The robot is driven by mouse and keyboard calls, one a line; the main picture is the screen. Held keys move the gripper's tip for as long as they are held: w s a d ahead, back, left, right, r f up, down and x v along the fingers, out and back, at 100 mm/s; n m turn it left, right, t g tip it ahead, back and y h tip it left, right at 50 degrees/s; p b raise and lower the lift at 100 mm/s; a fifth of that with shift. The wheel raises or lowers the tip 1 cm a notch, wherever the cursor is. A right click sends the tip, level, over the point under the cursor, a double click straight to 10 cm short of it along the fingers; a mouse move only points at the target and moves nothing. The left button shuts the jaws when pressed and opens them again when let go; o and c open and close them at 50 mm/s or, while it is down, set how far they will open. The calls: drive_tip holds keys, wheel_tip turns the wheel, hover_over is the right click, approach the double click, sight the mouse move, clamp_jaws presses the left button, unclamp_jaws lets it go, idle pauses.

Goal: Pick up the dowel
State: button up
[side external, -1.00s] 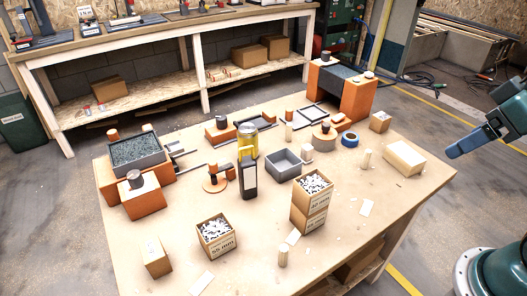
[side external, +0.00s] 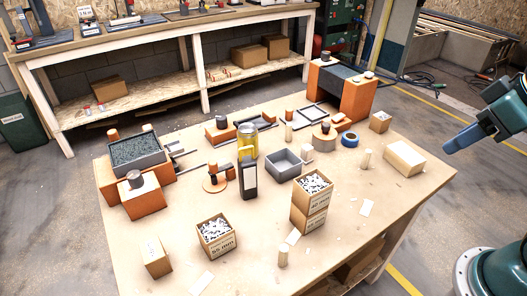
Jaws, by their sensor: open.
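My gripper (side external: 451,144) is at the right edge of the view, raised beyond the table's right side, apart from every dowel. It is open, with nothing seen in it.
Stacked boxes of white pieces (side external: 302,219), a single such box (side external: 209,247), a grey tray (side external: 297,172), a yellow-and-black upright item (side external: 249,178) and a pale block (side external: 404,159) stand on the table (side external: 340,240). Orange blocks (side external: 363,96) stand at the back. The right front is fairly clear.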

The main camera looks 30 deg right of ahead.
drive_tip(key=w+a+f+n+g+y, duration=0.1)
drive_tip(key=w+a+f+n, duration=0.4)
drive_tip(key=a+f, duration=0.4)
drive_tip(key=w+a+f+n+g+y, duration=0.1)
drive_tip(key=w+a+f+n, duration=0.4)
drive_tip(key=a, duration=0.8)
wheel_tip(320, 180, down, 4)
drive_tip(key=shift+r+g+y, duration=0.1)
drive_tip(key=shift+g+y, duration=0.3)
drive_tip(key=shift+y, duration=0.4)
drive_tip(key=shift+a, duration=0.1)
hover_over(279, 264)
drive_tip(key=d, duration=0.2)
drive_tip(key=shift+s+a+f, duration=0.1)
drive_tip(key=shift+s+f, duration=0.1)
drive_tip(key=shift+f, duration=1.8)
drive_tip(key=shift+s+a+f, duration=0.1)
drive_tip(key=shift+s+f, duration=0.1)
drive_tip(key=shift+f, duration=1.75)
drive_tip(key=shift+d+x, duration=0.15)
drive_tip(key=shift+x, duration=0.65)
drive_tip(key=shift+d+x, duration=0.1)
drive_tip(key=shift+x, duration=1.75)
